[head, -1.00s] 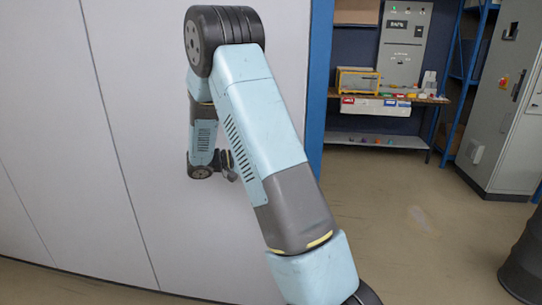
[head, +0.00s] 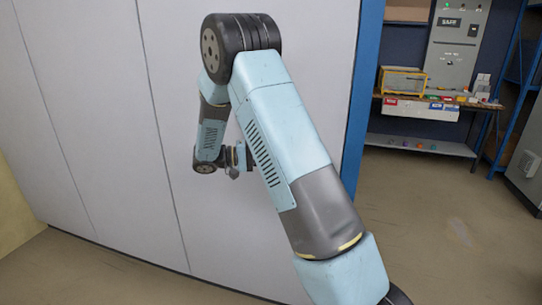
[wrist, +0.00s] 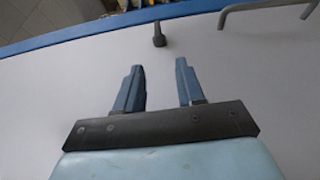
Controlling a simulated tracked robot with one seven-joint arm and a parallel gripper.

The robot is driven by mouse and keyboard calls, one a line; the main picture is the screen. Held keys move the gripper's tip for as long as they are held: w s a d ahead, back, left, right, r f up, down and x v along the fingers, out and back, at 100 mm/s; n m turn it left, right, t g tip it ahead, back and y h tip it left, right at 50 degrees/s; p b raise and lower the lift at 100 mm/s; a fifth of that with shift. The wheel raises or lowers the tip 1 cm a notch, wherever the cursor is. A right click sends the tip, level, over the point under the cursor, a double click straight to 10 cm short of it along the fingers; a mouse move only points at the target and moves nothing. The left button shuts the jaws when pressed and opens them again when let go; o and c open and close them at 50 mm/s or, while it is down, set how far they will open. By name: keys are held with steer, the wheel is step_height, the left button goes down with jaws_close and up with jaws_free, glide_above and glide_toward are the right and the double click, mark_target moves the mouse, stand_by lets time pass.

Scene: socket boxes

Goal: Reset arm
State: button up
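My arm crosses the middle of the head view, in front of a large pale panel wall. My gripper (wrist: 160,85) shows in the wrist view with its two blue fingers apart and nothing between them. Beyond the fingertips in that view is a pale surface with a small dark peg-like knob (wrist: 159,36). In the head view the gripper end is small and partly hidden behind my forearm.
The pale wall (head: 90,120) fills the left, ending at a blue post (head: 363,100). Behind it at right stand a workbench (head: 430,145) with a yellow-framed box (head: 403,81) and a grey panel (head: 455,45) marked SAFE. Open floor (head: 440,220) lies at right. A grey bar handle (wrist: 268,8) shows in the wrist view.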

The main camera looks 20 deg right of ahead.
steer(key=shift+r, duration=0.1)
steer(key=s+d+r+t+y, duration=0.1)
steer(key=s+r+y, duration=0.3)
steer(key=s, duration=0.3)
steer(key=s+d+r+y, duration=0.2)
steer(key=s+r+y, duration=0.25)
steer(key=s, duration=0.35)
steer(key=s+a+r+n+t+y, duration=0.1)
steer(key=s+a+t+y, duration=0.3)
steer(key=s, duration=0.4)
steer(key=s+a+r+n+t+y, duration=0.2)
steer(key=s+a+r+t+y, duration=0.1)
steer(key=s, duration=0.5)
steer(key=shift+a+r+t+y, duration=0.2)
steer(key=shift+a+t+y, duration=0.4)
steer(key=shift+t+y, duration=0.55)
steer(key=shift+c, duration=0.4)
